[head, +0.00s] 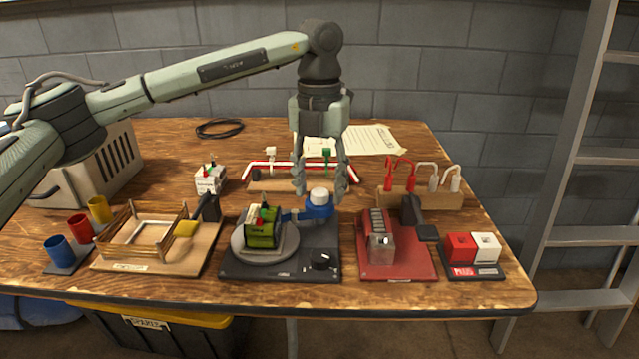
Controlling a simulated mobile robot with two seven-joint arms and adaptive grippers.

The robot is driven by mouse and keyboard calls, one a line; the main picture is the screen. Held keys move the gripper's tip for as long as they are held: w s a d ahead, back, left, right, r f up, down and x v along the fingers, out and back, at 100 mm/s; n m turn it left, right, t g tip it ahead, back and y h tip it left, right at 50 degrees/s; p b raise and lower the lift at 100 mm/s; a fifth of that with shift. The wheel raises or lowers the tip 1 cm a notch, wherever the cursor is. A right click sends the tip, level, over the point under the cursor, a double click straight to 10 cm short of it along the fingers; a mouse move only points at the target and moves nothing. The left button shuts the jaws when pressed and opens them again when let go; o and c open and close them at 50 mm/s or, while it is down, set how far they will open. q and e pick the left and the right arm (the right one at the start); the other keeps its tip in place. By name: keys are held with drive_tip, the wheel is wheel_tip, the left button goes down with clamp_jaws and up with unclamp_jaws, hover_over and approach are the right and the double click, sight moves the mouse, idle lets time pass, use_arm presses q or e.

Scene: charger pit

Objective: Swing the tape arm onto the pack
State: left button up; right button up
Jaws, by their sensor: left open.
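The tape arm (294,215) is blue and reaches left from a blue hub with a white cap (319,196), at the back right of a dark base (305,262). The green pack (261,236), with red and green terminals on top, sits on a round grey platter (241,252) on that base. The arm's end is close to the pack's right side; I cannot tell whether they touch. My left gripper (321,192) points down, open, its fingers on either side of the white cap in this view. I cannot tell whether they touch it. My right gripper is not in view.
Left of the base is a wooden tray (115,257) with a yellow-tipped lever. Right is a red stand (412,265) with a black-handled lever. Behind are a cable rack (440,197) and a red-and-white bar (262,164). Cups stand at far left, red and white blocks (473,248) at right.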

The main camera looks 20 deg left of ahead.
sight(319, 192)
use_arm(q)
wheel_tip(319, 192, up, 12)
idle(0.6)
